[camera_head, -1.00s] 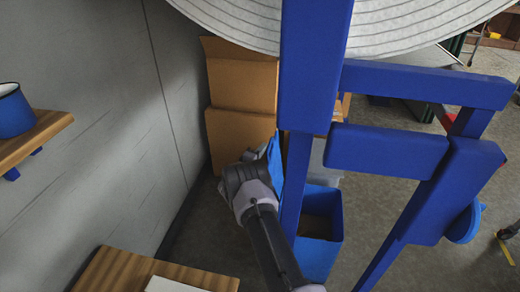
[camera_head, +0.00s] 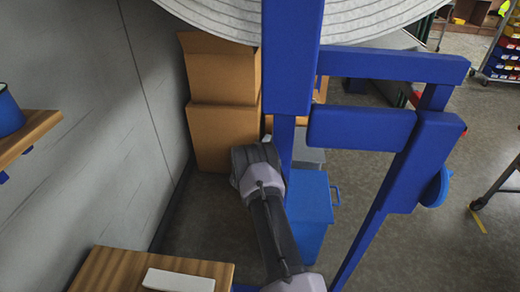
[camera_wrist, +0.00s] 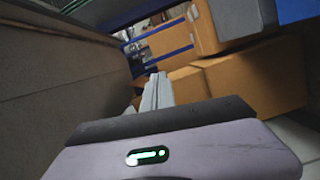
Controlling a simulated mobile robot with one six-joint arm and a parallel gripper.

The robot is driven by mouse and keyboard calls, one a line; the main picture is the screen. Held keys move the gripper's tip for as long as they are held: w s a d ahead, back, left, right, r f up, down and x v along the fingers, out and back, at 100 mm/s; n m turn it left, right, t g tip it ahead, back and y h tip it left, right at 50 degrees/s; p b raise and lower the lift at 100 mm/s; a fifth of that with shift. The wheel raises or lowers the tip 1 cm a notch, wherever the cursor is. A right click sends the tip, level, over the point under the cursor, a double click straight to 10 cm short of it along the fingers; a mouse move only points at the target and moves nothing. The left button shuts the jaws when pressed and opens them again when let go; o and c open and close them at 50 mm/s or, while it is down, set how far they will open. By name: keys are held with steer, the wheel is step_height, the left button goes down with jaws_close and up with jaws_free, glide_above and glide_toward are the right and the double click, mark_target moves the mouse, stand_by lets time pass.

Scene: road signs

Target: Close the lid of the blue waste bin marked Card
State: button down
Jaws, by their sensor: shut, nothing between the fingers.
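The blue waste bin (camera_head: 310,210) stands on the floor behind my blue frame in the head view. Its blue lid (camera_head: 308,192) lies flat across the top, and no opening shows. No Card marking can be read. My arm comes up from the bottom and ends left of the bin, its wrist partly covering the bin's left side. My gripper (camera_wrist: 157,80) shows in the wrist view with its narrow grey fingers together and empty. The bin is not clear in the wrist view.
Stacked cardboard boxes (camera_head: 224,110) stand behind the wrist, and show in the wrist view (camera_wrist: 250,75). A grey wall (camera_head: 90,130) runs along the left. A wooden surface (camera_head: 110,268) with a white block (camera_head: 178,281) is at the lower left. Floor is free right of the bin.

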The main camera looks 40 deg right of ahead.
steer(key=f+p+v, duration=0.1)
steer(key=p+v, duration=0.3)
steer(key=v, duration=1.2)
steer(key=w+a+r+m+t+y, duration=0.1)
steer(key=w+a+r+m+y, duration=0.15)
steer(key=r, duration=0.25)
steer(key=w+a+r+m+y, duration=0.1)
steer(key=w+r, duration=0.3)
steer(key=r, duration=0.2)
steer(key=a+r+m+t+y, duration=0.2)
steer(key=a+r+y, duration=0.6)
steer(key=a+r, duration=0.8)
steer(key=s+a+r+g+y, duration=0.1)
steer(key=s+a+r+y, duration=0.2)
steer(key=s+a, duration=0.55)
steer(key=s+a+r+g+y, duration=0.1)
steer(key=s+a+r+y, duration=0.1)
steer(key=s+a, duration=0.6)
steer(key=s+a+f+m+g, duration=0.1)
steer(key=s, duration=0.7)
steer(key=s+a+m+g+y, duration=0.1)
steer(key=s+a+g, duration=0.1)
steer(key=s, duration=0.7)
steer(key=shift+s+f, duration=0.15)
steer(key=shift+f, duration=0.25)
steer(key=shift+m, duration=0.25)
